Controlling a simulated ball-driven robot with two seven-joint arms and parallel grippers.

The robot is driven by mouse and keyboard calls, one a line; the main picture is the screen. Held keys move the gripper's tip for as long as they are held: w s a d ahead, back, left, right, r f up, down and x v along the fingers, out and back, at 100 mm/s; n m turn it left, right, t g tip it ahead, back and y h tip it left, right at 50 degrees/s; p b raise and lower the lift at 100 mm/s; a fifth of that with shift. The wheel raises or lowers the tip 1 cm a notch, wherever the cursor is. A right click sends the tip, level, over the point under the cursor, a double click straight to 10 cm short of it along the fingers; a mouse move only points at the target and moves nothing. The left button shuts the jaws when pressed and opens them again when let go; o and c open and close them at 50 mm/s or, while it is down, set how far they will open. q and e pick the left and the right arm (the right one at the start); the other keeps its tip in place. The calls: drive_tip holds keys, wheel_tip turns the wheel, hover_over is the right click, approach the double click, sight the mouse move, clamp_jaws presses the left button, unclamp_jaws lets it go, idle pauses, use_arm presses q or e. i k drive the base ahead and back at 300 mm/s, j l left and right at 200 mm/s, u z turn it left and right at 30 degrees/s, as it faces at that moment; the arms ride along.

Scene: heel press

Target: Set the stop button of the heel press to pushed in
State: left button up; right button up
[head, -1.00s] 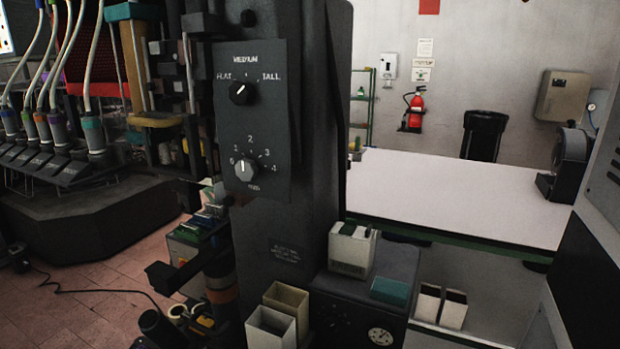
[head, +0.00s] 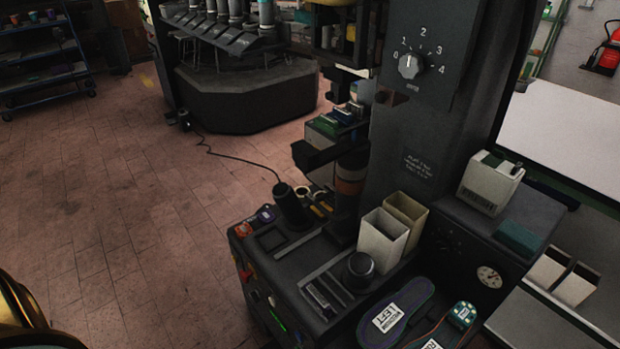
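The heel press (head: 420,130) stands right of the middle, with its dark work table at the lower centre. A small red part with some yellow (head: 245,275) sits on the table's left-hand side face. It looks like the stop button, but it is too small to tell whether it is in or out. Another small orange-red piece (head: 243,229) is on the table's top corner. Neither gripper is in view.
A black cylinder (head: 290,207), two open bins (head: 383,237) and a dark round knob (head: 358,268) stand on the press table. Shoe insoles (head: 395,312) lie at its front. A cable runs over the tiled floor (head: 120,210), which is clear at left.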

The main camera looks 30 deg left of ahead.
sight(244, 276)
drive_tip(key=u, duration=1.2)
